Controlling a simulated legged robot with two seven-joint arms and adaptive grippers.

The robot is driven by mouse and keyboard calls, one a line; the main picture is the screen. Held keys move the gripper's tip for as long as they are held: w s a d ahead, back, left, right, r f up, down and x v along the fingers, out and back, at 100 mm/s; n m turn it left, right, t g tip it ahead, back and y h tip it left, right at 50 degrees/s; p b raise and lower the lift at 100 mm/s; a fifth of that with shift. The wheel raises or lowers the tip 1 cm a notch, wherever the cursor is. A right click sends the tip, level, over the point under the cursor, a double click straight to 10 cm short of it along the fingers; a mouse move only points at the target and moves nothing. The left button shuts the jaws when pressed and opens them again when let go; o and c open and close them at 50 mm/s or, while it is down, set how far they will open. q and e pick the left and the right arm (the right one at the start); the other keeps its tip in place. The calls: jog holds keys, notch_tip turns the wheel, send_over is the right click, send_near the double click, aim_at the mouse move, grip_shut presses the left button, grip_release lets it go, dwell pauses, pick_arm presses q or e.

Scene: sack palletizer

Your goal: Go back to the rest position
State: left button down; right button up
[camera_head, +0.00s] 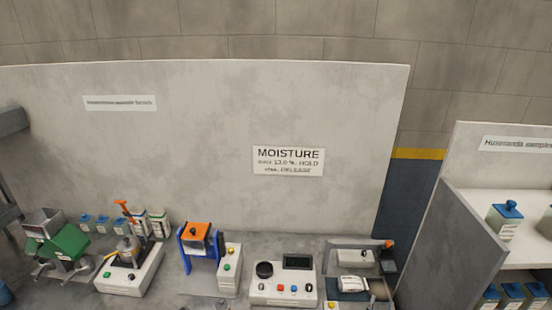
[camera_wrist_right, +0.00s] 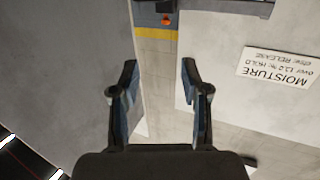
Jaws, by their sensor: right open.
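My right gripper (camera_wrist_right: 160,85) shows in the right wrist view with its two dark, blue-padded fingers spread wide apart. Nothing is between the fingers except the distant floor and wall. I cannot clearly make out the right gripper in the head view. My left gripper is in neither view.
A bench with several instruments runs along the bottom, including a grey meter (camera_head: 283,292), an orange-topped blue stand (camera_head: 196,235) and a green device (camera_head: 66,243). A panel with a MOISTURE sign (camera_head: 288,160) stands behind. A shelf unit (camera_head: 470,235) with blue-lidded jars is at right.

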jog(key=s+f+n+g+y, duration=0.1)
jog(key=s+f+g+y, duration=0.1)
jog(key=s+f+g, duration=0.4)
jog(key=s+a+f+n+g+y, duration=0.2)
jog(key=s+a+f, duration=0.15)
jog(key=s, duration=0.45)
jog(key=s+a+f+n+g+y, duration=0.2)
jog(key=s+a+f, duration=0.15)
jog(key=s, duration=0.45)
jog(key=s+a+f+n+g+y, duration=0.2)
jog(key=s+a+f, duration=0.15)
jog(key=s, duration=0.45)
notch_tip(320, 180, down, 30)
jog(key=s+g+b, duration=0.1)
jog(key=s+b, duration=0.1)
jog(key=b, duration=0.1)
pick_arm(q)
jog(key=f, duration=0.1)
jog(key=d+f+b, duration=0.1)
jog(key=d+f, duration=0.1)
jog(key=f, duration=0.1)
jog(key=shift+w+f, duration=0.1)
pick_arm(e)
jog(key=s+d+f+g, duration=0.1)
jog(key=s+d+f, duration=0.2)
jog(key=s+f, duration=1.4)
jog(key=shift+d+f+n+g, duration=0.15)
jog(key=shift+d+n+g, duration=0.05)
jog(key=shift+n+g, duration=0.1)
